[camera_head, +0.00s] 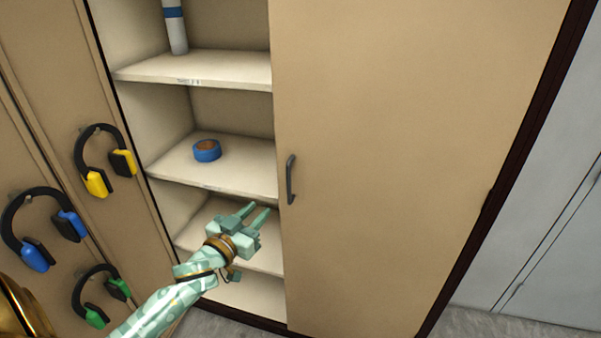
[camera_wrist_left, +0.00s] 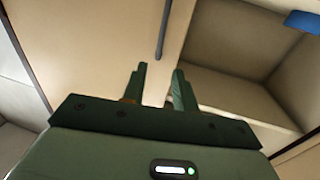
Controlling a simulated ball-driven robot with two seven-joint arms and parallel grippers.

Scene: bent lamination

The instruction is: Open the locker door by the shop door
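The tan locker door (camera_head: 400,150) stands shut on the right half of the locker, by a dark frame edge. Its dark grey upright bar handle (camera_head: 290,180) is near the door's left edge. The handle also shows in the left wrist view (camera_wrist_left: 163,30), beyond my fingertips. My left gripper (camera_head: 260,208) is open and empty, in front of the lower shelves, below and left of the handle and apart from it. Its two fingers show with a gap between them in the left wrist view (camera_wrist_left: 159,70). My right gripper is not in view.
Left of the door are open shelves (camera_head: 230,70) with a blue tape roll (camera_head: 207,151) and a white bottle (camera_head: 175,28). Yellow (camera_head: 97,184), blue (camera_head: 36,256) and green (camera_head: 96,317) earmuffs hang on the left panel. Grey panels (camera_head: 560,230) stand at right.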

